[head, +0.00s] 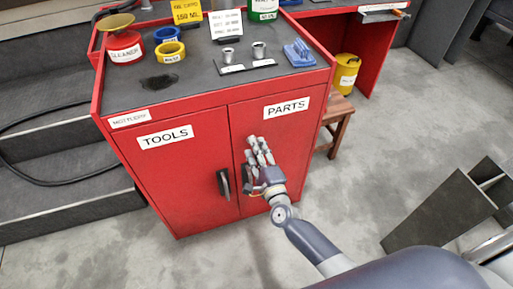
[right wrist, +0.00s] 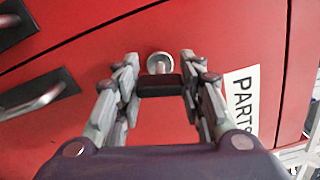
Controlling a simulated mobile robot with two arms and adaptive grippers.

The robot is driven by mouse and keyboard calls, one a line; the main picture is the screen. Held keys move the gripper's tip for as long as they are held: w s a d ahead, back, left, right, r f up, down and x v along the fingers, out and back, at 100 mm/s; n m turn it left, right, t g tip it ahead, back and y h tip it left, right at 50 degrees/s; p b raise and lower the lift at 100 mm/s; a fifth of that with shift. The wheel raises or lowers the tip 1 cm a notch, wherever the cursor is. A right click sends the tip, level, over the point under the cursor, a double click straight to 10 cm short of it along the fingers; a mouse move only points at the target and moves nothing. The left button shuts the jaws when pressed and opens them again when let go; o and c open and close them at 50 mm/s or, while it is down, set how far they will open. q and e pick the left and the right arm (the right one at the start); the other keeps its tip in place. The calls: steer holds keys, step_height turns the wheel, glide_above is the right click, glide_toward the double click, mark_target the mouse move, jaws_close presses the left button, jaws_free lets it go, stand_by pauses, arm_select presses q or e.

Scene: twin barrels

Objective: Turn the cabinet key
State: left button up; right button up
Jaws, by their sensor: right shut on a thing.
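The red cabinet (head: 180,185) has two closed doors labelled TOOLS and PARTS. My right gripper (head: 257,148) is at the upper left part of the PARTS door and hides the key in the head view. In the right wrist view, the key (right wrist: 160,87) shows as a dark bar between the fingers of my right gripper (right wrist: 159,72), which is shut on it. The key's round silver lock (right wrist: 159,61) sits on the red door just beyond the fingertips. My left gripper is not in view.
A wooden stool (head: 338,112) stands right of the cabinet.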

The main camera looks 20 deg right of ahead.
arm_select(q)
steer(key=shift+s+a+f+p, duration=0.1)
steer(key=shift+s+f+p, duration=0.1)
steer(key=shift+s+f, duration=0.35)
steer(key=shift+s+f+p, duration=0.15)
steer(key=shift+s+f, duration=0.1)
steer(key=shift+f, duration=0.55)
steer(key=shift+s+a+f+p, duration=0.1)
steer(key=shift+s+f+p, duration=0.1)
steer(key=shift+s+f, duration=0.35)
arm_select(e)
steer(key=shift+n, duration=1.6)
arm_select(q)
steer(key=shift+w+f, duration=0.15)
arm_select(e)
steer(key=o, duration=1.1)
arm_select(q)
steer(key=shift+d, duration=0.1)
arm_select(e)
steer(key=s, duration=1.2)
steer(key=shift+d, duration=0.2)
